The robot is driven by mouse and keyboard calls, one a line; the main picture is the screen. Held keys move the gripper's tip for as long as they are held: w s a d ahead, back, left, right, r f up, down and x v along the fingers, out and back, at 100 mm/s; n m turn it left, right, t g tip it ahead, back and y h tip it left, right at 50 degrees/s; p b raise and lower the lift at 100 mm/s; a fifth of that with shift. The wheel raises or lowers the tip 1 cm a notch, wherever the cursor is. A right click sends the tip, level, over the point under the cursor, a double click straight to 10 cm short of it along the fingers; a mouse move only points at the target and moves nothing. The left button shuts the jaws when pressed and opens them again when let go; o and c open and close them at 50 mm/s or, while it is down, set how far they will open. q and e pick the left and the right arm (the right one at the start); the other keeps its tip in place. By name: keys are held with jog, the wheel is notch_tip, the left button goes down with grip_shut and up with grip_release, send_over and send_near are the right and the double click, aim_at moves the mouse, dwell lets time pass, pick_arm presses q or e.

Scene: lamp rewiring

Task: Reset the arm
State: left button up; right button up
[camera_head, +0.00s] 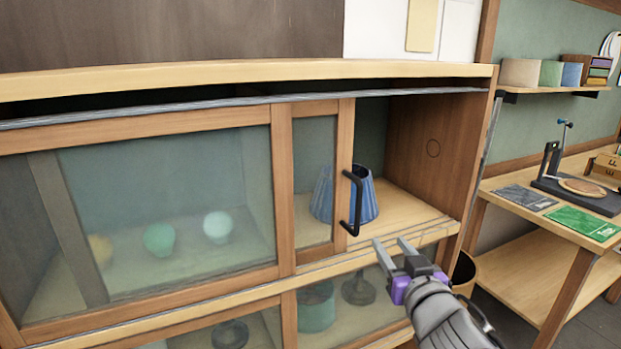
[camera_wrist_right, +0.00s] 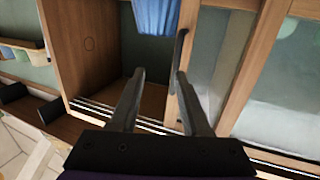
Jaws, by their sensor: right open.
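My right gripper (camera_head: 393,248) is open and empty in front of the wooden cabinet, just below and to the right of the black door handle (camera_head: 353,203). In the right wrist view its two fingers (camera_wrist_right: 160,95) are spread apart, with the handle (camera_wrist_right: 179,60) beyond the right finger; I cannot tell whether they touch. The sliding glass door (camera_head: 316,175) leaves the cabinet's right side open. A blue pleated lampshade (camera_head: 366,196) stands on the shelf, partly behind the door and handle; it also shows in the right wrist view (camera_wrist_right: 156,14). My left gripper is not in view.
Bulb-like globes (camera_head: 160,238) sit behind the left glass panel (camera_head: 165,200). A lower compartment holds a dark lamp base (camera_head: 358,290) and a teal shade (camera_head: 317,308). A workbench (camera_head: 490,191) with green and grey cards stands at right, beneath a wall shelf (camera_head: 530,88).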

jog(key=s+d+f+m+g+h+p, duration=0.1)
jog(key=s+d+f+m+g+h, duration=0.25)
jog(key=f, duration=0.65)
jog(key=s+a+f+n+g+y+p, duration=0.1)
jog(key=s+f+g, duration=0.3)
jog(key=s+f, duration=0.5)
jog(key=s+a+f+n+g+y+p, duration=0.1)
jog(key=s+a+f+n+g+y, duration=0.1)
jog(key=s+f, duration=0.8)
jog(key=shift+s+a+g, duration=0.2)
jog(key=shift+a+g, duration=0.7)
jog(key=shift+g, duration=0.25)
